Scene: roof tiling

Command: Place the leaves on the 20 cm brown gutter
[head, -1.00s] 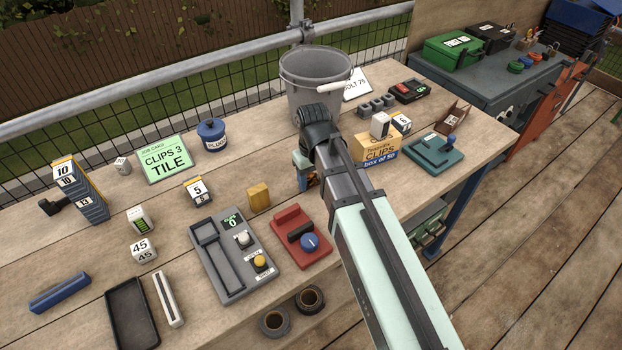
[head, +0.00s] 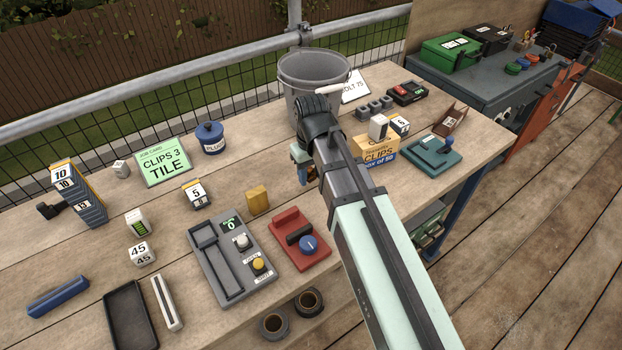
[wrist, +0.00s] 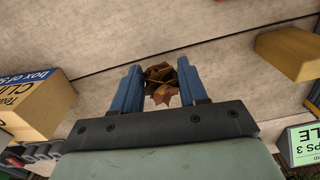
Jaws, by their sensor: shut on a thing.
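A small clump of brown dry leaves (wrist: 162,84) sits between the two blue fingers of my gripper (wrist: 161,86) in the wrist view. The gripper is shut on the leaves and holds them over the wooden bench. In the head view my gripper (head: 301,166) is mostly hidden behind my arm, just left of the clips box. A short brown gutter piece (head: 450,119) lies toward the bench's right end, to the right of my gripper and apart from it. Its length marking is too small to read.
The yellow clips box (head: 375,152) stands just right of my gripper, with small blocks on and beside it. A grey bucket (head: 313,85) stands behind. A teal tool (head: 433,158) lies in front of the gutter. A red tool (head: 297,240) lies in front of my gripper.

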